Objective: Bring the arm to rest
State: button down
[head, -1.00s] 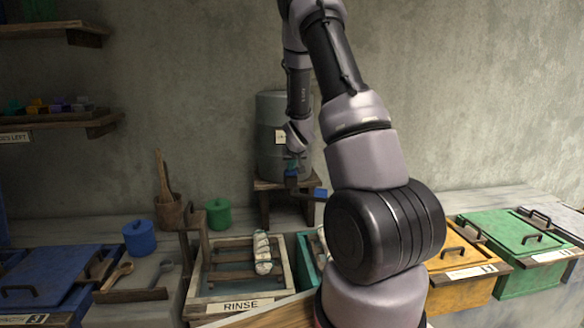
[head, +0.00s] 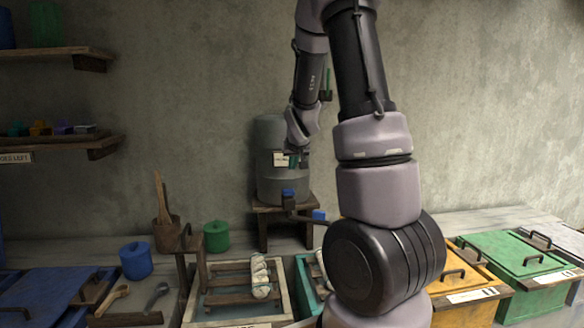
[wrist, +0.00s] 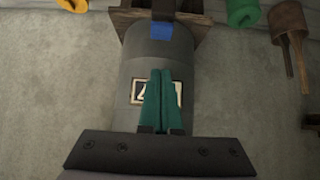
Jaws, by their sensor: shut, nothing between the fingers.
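My arm rises in the middle of the head view and bends over toward the back wall. My gripper (head: 293,161) hangs at its end in front of the grey barrel (head: 268,132), near the barrel's pale label. In the wrist view, the green fingers of my gripper (wrist: 163,100) lie side by side, closed with nothing between them. The grey barrel (wrist: 183,58) lies beyond them in that view, and the fingers partly cover its label (wrist: 138,92). I cannot tell how far the fingertips are from the barrel.
The barrel stands on a wooden stand (head: 262,226) with a blue tap (head: 288,193). A rinse tray (head: 192,300) holding a white skein (head: 260,276) is below. A blue pot (head: 136,262), green pot (head: 216,237) and lidded yellow (head: 470,268) and green (head: 510,258) vats stand around.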

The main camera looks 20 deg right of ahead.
jog(key=shift+r, duration=0.1)
jog(key=s+a+r+y, duration=0.1)
jog(key=s+a+r, duration=0.4)
jog(key=s, duration=0.5)
jog(key=s+a+r+g+y, duration=0.1)
jog(key=s+a+r, duration=0.4)
jog(key=s, duration=0.5)
jog(key=s+a+r+m+y, duration=0.1)
jog(key=s+a+r, duration=0.4)
jog(key=s, duration=0.5)
jog(key=shift+s+a+g+y, duration=0.2)
jog(key=shift+a+g+y, duration=0.2)
jog(key=shift+y, duration=0.5)
jog(key=shift+r, duration=0.1)
